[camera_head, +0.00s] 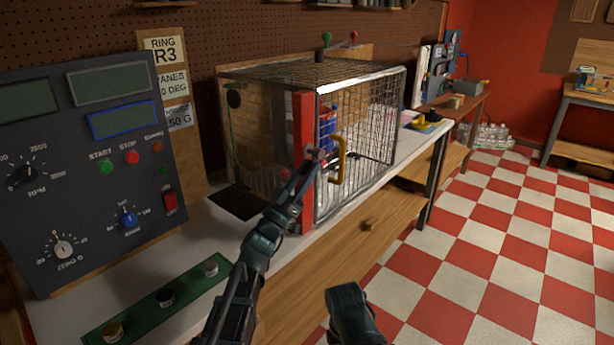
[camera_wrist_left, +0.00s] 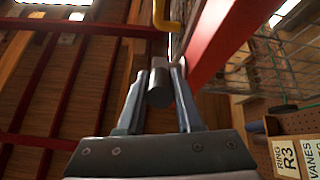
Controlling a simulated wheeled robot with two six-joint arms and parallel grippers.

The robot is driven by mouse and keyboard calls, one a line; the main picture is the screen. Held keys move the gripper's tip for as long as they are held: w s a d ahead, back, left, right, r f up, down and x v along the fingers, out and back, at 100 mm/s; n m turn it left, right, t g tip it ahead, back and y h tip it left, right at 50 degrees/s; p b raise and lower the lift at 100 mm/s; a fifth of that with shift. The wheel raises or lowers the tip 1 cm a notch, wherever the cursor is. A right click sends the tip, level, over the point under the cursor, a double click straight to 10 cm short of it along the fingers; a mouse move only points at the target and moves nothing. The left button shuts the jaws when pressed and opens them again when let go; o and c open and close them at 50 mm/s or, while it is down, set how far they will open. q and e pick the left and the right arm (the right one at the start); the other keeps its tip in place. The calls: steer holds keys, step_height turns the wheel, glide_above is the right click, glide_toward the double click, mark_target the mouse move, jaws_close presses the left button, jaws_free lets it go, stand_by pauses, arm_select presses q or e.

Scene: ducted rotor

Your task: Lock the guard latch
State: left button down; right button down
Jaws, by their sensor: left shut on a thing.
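The guard is a wire-mesh cage (camera_head: 360,110) on the bench, with a red upright post (camera_head: 303,120) at its front left corner and a yellow handle (camera_head: 339,160) on its mesh front. My left gripper (camera_head: 316,156) is at the post, just left of the handle. In the left wrist view, my left gripper (camera_wrist_left: 158,100) is shut on a dark cylindrical knob (camera_wrist_left: 158,88), which looks like the latch knob. The red post shows beside it there, and the yellow handle (camera_wrist_left: 166,18) shows above. The rest of the latch is hidden by the fingers.
A control panel (camera_head: 85,160) with dials and buttons stands at the left. A green strip (camera_head: 150,305) with several small round parts lies in front of it. The checkered floor (camera_head: 500,240) at right is open.

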stand_by(0.3)
arm_select(q)
steer(key=c, duration=0.8)
jaws_free()
steer(key=shift+c, duration=0.2)
steer(key=shift+f, duration=0.1)
steer(key=b+v, duration=0.8)
steer(key=v, duration=0.5)
steer(key=shift+s+a+f, duration=0.15)
steer(key=shift+s+f, duration=0.05)
steer(key=shift+f, duration=0.05)
